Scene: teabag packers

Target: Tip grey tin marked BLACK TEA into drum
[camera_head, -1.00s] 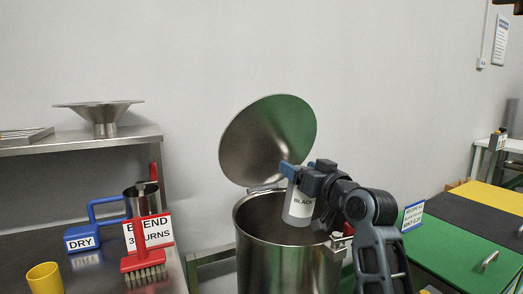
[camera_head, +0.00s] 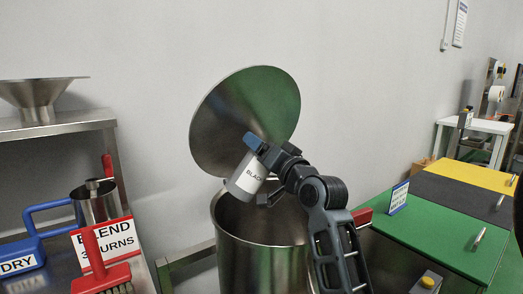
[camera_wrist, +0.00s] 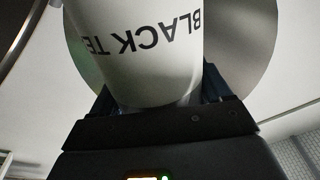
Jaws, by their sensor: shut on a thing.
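A grey tin with a white label reading BLACK (camera_head: 246,178) is held tilted over the mouth of the steel drum, its lower end toward the lower left. In the wrist view the tin (camera_wrist: 150,55) fills the upper middle, and its lettering BLACK TE shows upside down. My gripper (camera_head: 258,150) is shut on the tin. The drum (camera_head: 262,262) stands open below, with its round lid (camera_head: 215,125) raised behind it.
A steel bench at left holds a blue-handled DRY scoop (camera_head: 25,255), a steel can (camera_head: 97,203), a BLEND sign (camera_head: 115,238) and a red brush (camera_head: 98,272). A shelf carries a steel funnel (camera_head: 38,100). A green-topped counter (camera_head: 450,232) lies at right.

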